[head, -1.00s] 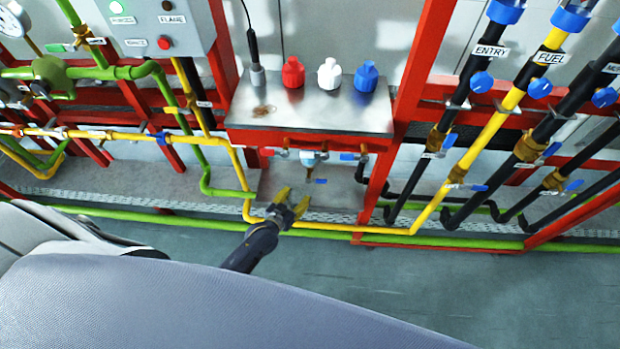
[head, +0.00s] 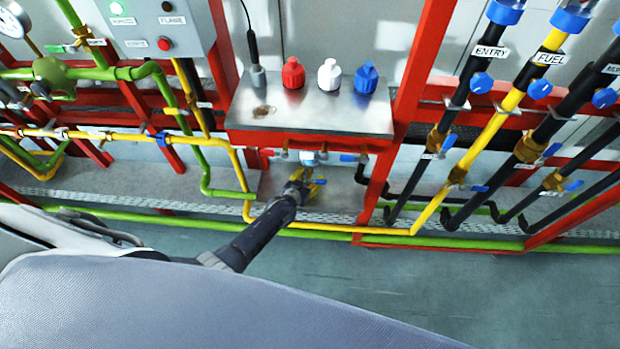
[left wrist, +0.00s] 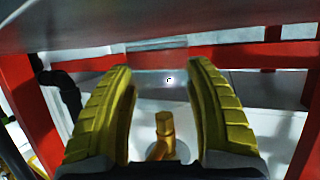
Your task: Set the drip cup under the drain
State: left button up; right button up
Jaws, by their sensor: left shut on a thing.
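My left gripper (head: 312,184) reaches under the metal bench top. Its two yellow fingers stand apart in the left wrist view (left wrist: 163,85), shut on the drip cup. The cup's outline is hard to make out; only a pale, see-through patch shows between the fingers. A brass fitting (left wrist: 165,124) stands low between the fingers. In the head view, the pale-bodied drain unit (head: 308,157) hangs under the bench, just above the gripper, its lower part hidden by it. I cannot tell whether cup and drain touch. My right gripper is not in view.
Red, white and blue bottles (head: 329,75) stand on the bench top (head: 310,115). Red frame posts (head: 378,190), a yellow pipe (head: 330,233) and small valve handles surround the narrow space. The floor in front (head: 400,285) is clear.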

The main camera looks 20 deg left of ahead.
pick_arm(q)
jog(key=shift+f, duration=0.4)
jog(key=shift+f, duration=0.1)
jog(key=o, duration=1.1)
jog(key=v, duration=1.2)
jog(key=s+f+g, duration=0.4)
jog(key=s+f, duration=0.6)
jog(key=f, duration=0.4)
jog(key=s+f+g, duration=0.2)
jog(key=s+f, duration=0.4)
jog(key=s, duration=0.7)
jog(key=s+a+f+m+g+y, duration=0.1)
jog(key=s+f+g, duration=0.2)
jog(key=s+f, duration=0.4)
jog(key=s+a+f+m+g+y, duration=0.1)
jog(key=s+f+g, duration=0.2)
jog(key=s, duration=1.6)
jog(key=shift+s+a+f, duration=0.1)
jog(key=shift+f, duration=0.9)
jog(key=shift+s+a+f, duration=0.15)
jog(key=shift+f, duration=0.85)
